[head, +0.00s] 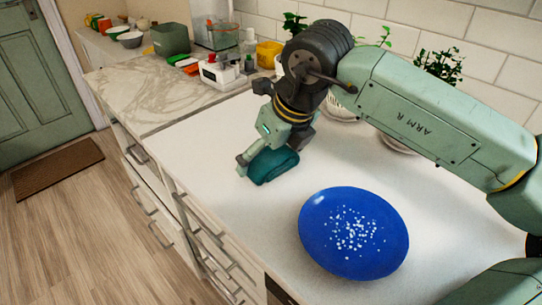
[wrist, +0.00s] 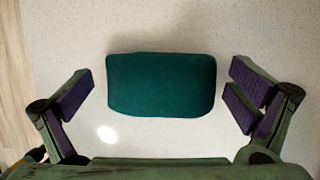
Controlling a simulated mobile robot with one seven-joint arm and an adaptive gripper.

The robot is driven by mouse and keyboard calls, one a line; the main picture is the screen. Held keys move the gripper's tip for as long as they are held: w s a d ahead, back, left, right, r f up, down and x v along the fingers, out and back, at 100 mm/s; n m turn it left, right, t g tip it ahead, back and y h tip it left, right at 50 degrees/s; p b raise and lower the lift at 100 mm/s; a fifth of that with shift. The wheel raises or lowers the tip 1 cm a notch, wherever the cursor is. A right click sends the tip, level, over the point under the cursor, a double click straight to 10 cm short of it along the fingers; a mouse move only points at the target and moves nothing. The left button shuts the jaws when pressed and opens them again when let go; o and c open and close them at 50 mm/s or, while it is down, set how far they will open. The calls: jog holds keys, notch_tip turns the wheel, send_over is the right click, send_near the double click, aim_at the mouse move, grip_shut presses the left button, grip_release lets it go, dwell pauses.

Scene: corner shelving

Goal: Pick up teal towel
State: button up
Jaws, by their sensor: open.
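The teal towel (head: 272,167) is a rolled or folded bundle lying on the white countertop near its front edge. In the wrist view the towel (wrist: 161,85) lies between the two fingers, with a gap on each side. My gripper (wrist: 165,98) is open around it, and the purple finger pads do not touch it. In the head view my gripper (head: 268,160) is pointed down over the towel, and its fingers and wrist hide part of the towel.
A blue plate with white specks (head: 354,233) lies on the counter to the right. Potted plants (head: 440,66) stand along the tiled wall. A white appliance (head: 223,73) and a yellow container (head: 269,54) stand farther back. The counter left of the towel is clear up to its edge.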

aim_at(266, 149)
jog(key=c, duration=0.8)
jog(key=shift+o, duration=0.2)
jog(key=shift+r, duration=0.5)
notch_tip(266, 149, up, 2)
jog(key=shift+r+b, duration=0.1)
jog(key=shift+b, duration=0.6)
jog(key=s+a+r+b, duration=0.1)
jog(key=s+a+b, duration=0.2)
jog(key=s, duration=1.1)
jog(key=a, duration=0.3)
jog(key=shift+s+a+r+b, duration=0.3)
jog(key=shift+r+b, duration=0.05)
jog(key=shift+r, duration=0.05)
jog(key=o, duration=0.4)
jog(key=c, duration=0.5)
